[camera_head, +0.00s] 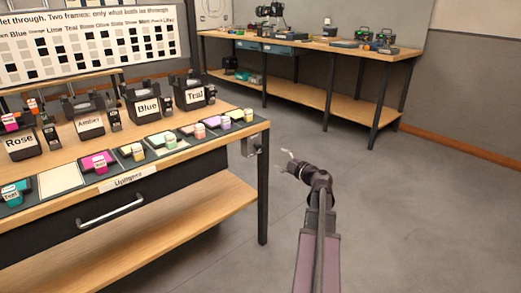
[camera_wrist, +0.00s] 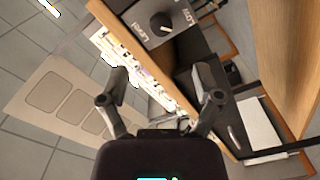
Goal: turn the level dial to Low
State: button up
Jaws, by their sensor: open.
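The level dial (camera_wrist: 161,23) is a dark round knob on a grey plate at the top of the wrist view. The plate reads "Level" on its left and "Low" on its right. A small pale mark shows on the knob, but I cannot tell its exact setting. In the head view the dial's bracket (camera_head: 250,147) is at the bench's right end, with its face hidden. My gripper (camera_head: 288,159) is open and empty, to the right of the bracket and apart from it. In the wrist view my gripper (camera_wrist: 162,78) has its fingers spread below the dial.
The wooden bench (camera_head: 225,122) carries coloured jars and labelled dark boxes. Its drawer handle (camera_head: 111,208) juts from the front. A second bench (camera_head: 310,43) stands along the back wall. The grey floor (camera_head: 410,205) on the right is clear.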

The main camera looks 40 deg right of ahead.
aim_at(261, 148)
jog(key=m, duration=1)
jog(key=s+m, duration=0.1)
jog(key=m, duration=2)
jog(key=shift+s+a, duration=0.15)
jog(key=shift+s, duration=0.25)
jog(key=w, duration=1.3)
jog(key=shift+w, duration=0.4)
grip_shut()
